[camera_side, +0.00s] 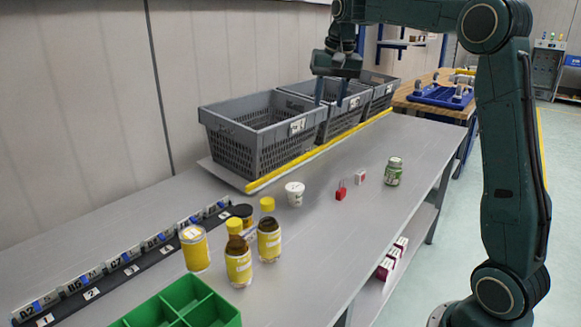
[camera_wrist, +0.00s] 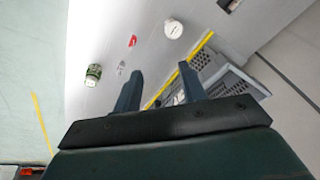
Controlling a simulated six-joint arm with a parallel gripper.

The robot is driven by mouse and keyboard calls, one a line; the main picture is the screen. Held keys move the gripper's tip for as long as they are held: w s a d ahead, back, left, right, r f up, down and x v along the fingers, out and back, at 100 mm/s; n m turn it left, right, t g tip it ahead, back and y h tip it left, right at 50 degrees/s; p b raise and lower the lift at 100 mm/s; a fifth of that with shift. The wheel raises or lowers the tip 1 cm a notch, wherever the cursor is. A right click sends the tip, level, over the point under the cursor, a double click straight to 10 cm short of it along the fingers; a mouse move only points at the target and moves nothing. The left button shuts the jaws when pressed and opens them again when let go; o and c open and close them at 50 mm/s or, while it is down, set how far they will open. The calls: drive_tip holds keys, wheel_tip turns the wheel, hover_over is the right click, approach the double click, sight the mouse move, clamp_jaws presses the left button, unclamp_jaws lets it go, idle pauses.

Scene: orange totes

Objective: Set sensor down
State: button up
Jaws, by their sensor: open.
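My gripper (camera_side: 330,90) is open and hangs above the row of grey crates, over the middle crate (camera_side: 308,88). In the wrist view its two fingers (camera_wrist: 160,73) stand apart, and I see nothing held between them. No object is plainly recognisable as the sensor. A small red item (camera_side: 341,192) and a small white and red box (camera_side: 360,178) lie on the grey bench, well below and apart from my gripper. The insides of the middle and far crates are mostly hidden in the side view.
The near crate (camera_side: 237,146) stands behind a yellow strip (camera_side: 300,161). A white tub (camera_side: 295,193), a green jar (camera_side: 393,171), several yellow-labelled containers (camera_side: 238,264) and a green divided tray (camera_side: 215,312) are on the bench. The bench's right part is clear.

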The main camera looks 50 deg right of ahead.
drive_tip(key=s+a+n+t, duration=0.2)
drive_tip(key=s+a+n, duration=0.2)
drive_tip(key=s+a, duration=0.9)
drive_tip(key=s+a+f+n, duration=0.2)
drive_tip(key=s+a+f, duration=0.1)
drive_tip(key=s, duration=0.4)
drive_tip(key=s+a+f+n+t+y, duration=0.1)
drive_tip(key=s+a+f+n, duration=0.2)
drive_tip(key=s+f, duration=0.3)
drive_tip(key=shift+s, duration=0.65)
drive_tip(key=shift+a, duration=0.1)
